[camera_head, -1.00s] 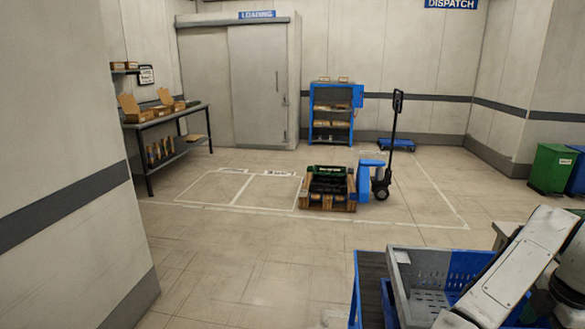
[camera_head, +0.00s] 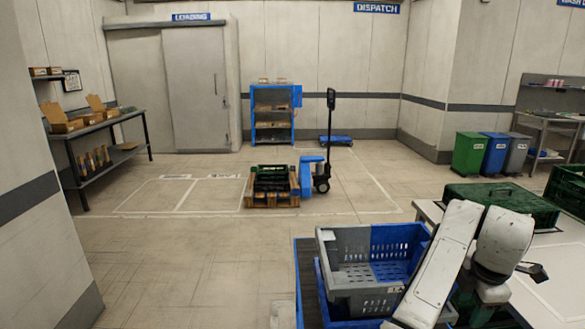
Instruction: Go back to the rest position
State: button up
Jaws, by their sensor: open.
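My white arm shows at the lower right in the head view, reaching down past a grey and blue crate (camera_head: 345,292). The crate looks empty inside and sits on top of a blue crate (camera_head: 322,318) at the bottom.
A white table (camera_head: 560,262) with a green crate (camera_head: 502,203) is at the right. A pallet (camera_head: 271,201) with dark crates and a blue pallet jack (camera_head: 307,176) stand mid-floor. A workbench (camera_head: 98,128) is at the left. The floor left of centre is clear.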

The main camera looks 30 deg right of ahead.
jog(key=s+a+f+m+h, duration=0.1)
jog(key=a+f+m+h, duration=0.1)
jog(key=a+f+m, duration=0.8)
jog(key=s+a+f+y, duration=0.1)
jog(key=s+a+f, duration=0.2)
jog(key=a, duration=0.4)
jog(key=s+a+f+y, duration=0.1)
jog(key=s+a+f, duration=0.2)
jog(key=a, duration=0.4)
jog(key=s+a+f+y, duration=0.1)
jog(key=s+a+f, duration=0.2)
jog(key=a, duration=0.4)
jog(key=shift+a+f+m+y, duration=0.15)
jog(key=shift+f+m+y, duration=0.15)
jog(key=shift+f+y, duration=0.1)
